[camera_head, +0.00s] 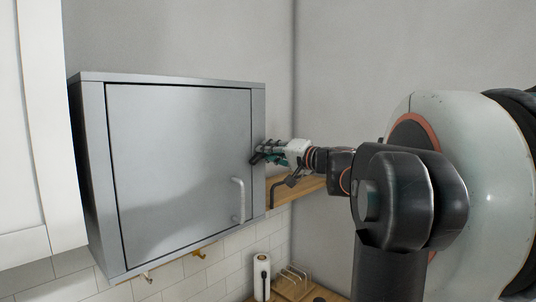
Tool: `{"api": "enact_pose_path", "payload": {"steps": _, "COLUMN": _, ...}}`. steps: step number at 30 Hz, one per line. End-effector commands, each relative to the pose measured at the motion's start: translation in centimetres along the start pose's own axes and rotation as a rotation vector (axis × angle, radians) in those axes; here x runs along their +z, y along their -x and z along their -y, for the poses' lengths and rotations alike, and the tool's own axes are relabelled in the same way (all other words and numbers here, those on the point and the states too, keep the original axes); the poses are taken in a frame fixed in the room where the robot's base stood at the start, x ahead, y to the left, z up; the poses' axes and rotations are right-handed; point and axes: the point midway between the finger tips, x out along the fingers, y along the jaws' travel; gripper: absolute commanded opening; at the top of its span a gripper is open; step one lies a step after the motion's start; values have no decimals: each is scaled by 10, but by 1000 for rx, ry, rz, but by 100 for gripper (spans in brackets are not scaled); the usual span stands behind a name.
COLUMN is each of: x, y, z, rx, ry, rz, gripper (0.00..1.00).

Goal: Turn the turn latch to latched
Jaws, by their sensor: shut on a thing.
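A grey metal cabinet (94,180) hangs on the wall, and its door (180,150) looks closed. A light curved handle (239,199) is on the lower right of the door. My gripper (256,157) is at the right edge of the cabinet front, above the handle, with its fingers shut at the frame beside the door. The turn latch cannot be made out; the fingers cover the spot where they grip. Which way the latch points is hidden.
A wooden shelf (297,190) with a dark bracket is below my gripper. White cabinetry (40,130) stands at the left. A paper towel roll (262,276) and a wooden rack (293,282) stand below. Hooks (199,254) hang under the cabinet.

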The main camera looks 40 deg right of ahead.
Motion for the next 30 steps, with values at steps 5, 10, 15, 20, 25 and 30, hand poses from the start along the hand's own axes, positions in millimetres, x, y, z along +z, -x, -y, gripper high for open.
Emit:
{"api": "enact_pose_path", "payload": {"steps": 5, "x": 0, "y": 0, "z": -3, "rx": 1, "ry": -159, "rz": -1, "gripper": 0}}
{"api": "enact_pose_path", "payload": {"steps": 10, "x": 1, "y": 0, "z": -4, "rx": 1, "ry": -295, "rz": -1, "gripper": 0}}
{"api": "enact_pose_path", "payload": {"steps": 15, "x": 1, "y": 0, "z": -5, "rx": 2, "ry": -401, "rz": -1, "gripper": 0}}
{"api": "enact_pose_path", "payload": {"steps": 20, "x": 1, "y": 0, "z": -5, "rx": 2, "ry": -468, "rz": -1, "gripper": 0}}
{"api": "enact_pose_path", "payload": {"steps": 25, "x": 1, "y": 0, "z": -6, "rx": 2, "ry": -507, "rz": -1, "gripper": 0}}
{"api": "enact_pose_path", "payload": {"steps": 30, "x": 1, "y": 0, "z": -6, "rx": 2, "ry": -521, "rz": -1, "gripper": 0}}
